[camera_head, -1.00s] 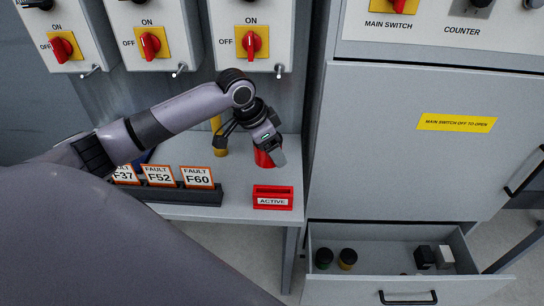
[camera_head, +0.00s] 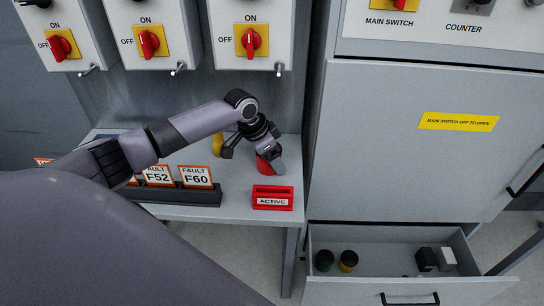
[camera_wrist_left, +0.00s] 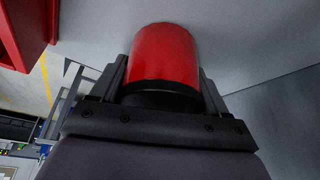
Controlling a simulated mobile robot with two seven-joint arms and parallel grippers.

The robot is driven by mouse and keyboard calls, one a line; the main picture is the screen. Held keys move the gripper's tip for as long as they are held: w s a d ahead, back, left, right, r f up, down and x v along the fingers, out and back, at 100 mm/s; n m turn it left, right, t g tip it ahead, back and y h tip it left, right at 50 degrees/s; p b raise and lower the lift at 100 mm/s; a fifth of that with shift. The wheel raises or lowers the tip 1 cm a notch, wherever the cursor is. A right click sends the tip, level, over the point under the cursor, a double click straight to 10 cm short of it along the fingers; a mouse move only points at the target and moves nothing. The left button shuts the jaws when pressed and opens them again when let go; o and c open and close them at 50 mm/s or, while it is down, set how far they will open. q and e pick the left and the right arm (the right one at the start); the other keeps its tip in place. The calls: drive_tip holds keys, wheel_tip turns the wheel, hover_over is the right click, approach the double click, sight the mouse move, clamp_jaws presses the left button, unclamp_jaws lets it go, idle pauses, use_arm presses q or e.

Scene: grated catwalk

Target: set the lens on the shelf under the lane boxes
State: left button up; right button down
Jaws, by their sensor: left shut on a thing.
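The lens (camera_head: 263,166) is a red rounded piece with a dark band, also seen close up in the left wrist view (camera_wrist_left: 165,58). My left gripper (camera_head: 272,158) is shut on it, with a finger on each side of the dark end in the left wrist view (camera_wrist_left: 163,88). The red end points away from the gripper, down toward the grey shelf (camera_head: 235,188). I cannot tell whether it touches the shelf. The lane boxes (camera_head: 225,60) hang on the wall above, each with a red switch. My right gripper is not in view.
A red ACTIVE holder (camera_head: 272,197) stands at the shelf's front right. A dark rack (camera_head: 185,194) with FAULT cards is to its left. A yellow object (camera_head: 217,145) stands behind my gripper. An open drawer (camera_head: 395,290) with several small parts is at lower right.

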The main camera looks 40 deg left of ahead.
use_arm(q)
drive_tip(key=o, duration=0.6)
drive_tip(key=shift+f, duration=0.15)
drive_tip(key=o, duration=0.5)
drive_tip(key=shift+c, duration=0.2)
drive_tip(key=p+v, duration=0.1)
drive_tip(key=v, duration=1)
drive_tip(key=shift+r+p, duration=0.25)
drive_tip(key=shift+p, duration=0.15)
drive_tip(key=shift+s+a+r, duration=0.1)
drive_tip(key=shift+s+r, duration=0.05)
drive_tip(key=shift+r, duration=0.3)
